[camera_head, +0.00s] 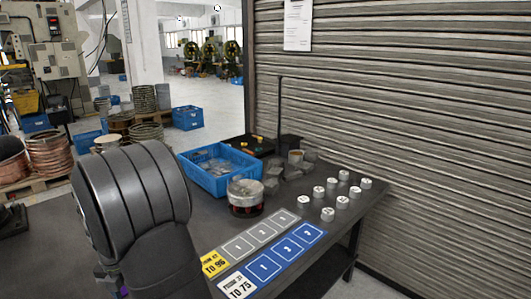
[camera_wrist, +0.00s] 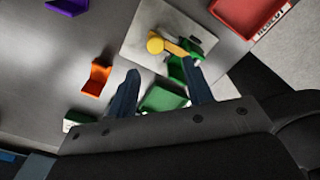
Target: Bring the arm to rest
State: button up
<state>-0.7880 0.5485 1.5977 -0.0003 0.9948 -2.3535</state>
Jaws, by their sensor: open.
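My gripper (camera_wrist: 161,68) shows in the wrist view, with its two dark blue fingers well apart. No object is clamped between the fingers. A green block (camera_wrist: 163,99) shows between them lower in the view, and I cannot tell its distance from them. In the head view, my dark arm link fills the lower left and the gripper is out of view.
An orange piece (camera_wrist: 97,78) and a purple piece (camera_wrist: 67,6) lie on the grey surface, left of the fingers. A red tray (camera_wrist: 225,17) is at upper right.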

notch_tip(320, 180, up, 23)
jog(key=s+d+m, duration=0.1)
jog(key=m, duration=0.7)
jog(key=shift+s+d+m, duration=0.2)
jog(key=shift+s+m, duration=0.2)
